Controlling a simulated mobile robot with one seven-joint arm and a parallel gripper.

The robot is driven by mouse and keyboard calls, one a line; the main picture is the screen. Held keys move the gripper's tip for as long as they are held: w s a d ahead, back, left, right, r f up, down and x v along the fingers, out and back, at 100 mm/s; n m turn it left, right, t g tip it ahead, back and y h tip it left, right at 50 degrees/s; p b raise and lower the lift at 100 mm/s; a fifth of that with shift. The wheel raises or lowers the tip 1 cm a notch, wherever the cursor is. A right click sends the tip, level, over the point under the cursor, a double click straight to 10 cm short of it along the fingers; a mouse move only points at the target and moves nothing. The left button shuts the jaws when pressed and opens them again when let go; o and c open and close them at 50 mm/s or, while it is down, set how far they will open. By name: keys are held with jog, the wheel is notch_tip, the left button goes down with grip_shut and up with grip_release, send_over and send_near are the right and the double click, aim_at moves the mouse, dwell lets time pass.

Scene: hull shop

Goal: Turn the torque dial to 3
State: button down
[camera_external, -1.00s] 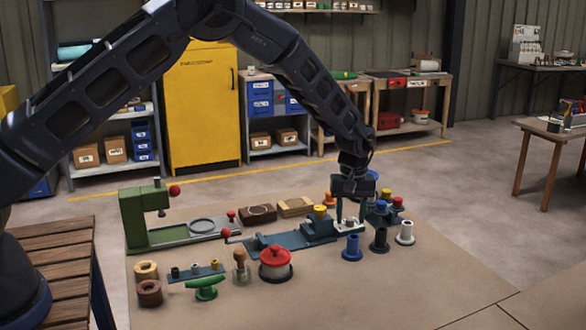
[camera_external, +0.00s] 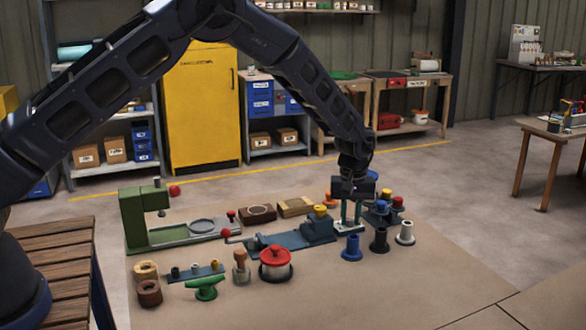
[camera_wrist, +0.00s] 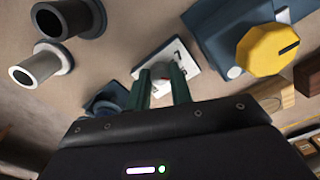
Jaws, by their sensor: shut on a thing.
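The torque dial's white plate (camera_wrist: 182,58) has dark digits, a 7 among them, in the wrist view. In the external view the plate (camera_external: 348,229) lies right of the blue fixture. My gripper (camera_wrist: 161,78) points down over this plate, its green fingers on either side of a small pale knob with a reddish spot (camera_wrist: 161,70). My gripper (camera_external: 351,222) is shut on this dial knob, which the fingers mostly hide. I cannot read which number the dial points to.
A blue fixture (camera_external: 290,242) with a yellow knob (camera_wrist: 268,49) stands close beside the plate. Blue (camera_external: 351,248), black (camera_external: 379,241) and white (camera_external: 405,233) flanged posts stand in front and to the right. A red-lidded pot (camera_external: 276,264) sits further left. The front right of the mat is clear.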

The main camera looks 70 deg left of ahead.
aim_at(350, 219)
jog(key=m, duration=0.3)
jog(key=shift+m, duration=2.1)
jog(key=c, duration=1.3)
grip_release()
jog(key=shift+o, duration=0.2)
notch_tip(350, 219, up, 11)
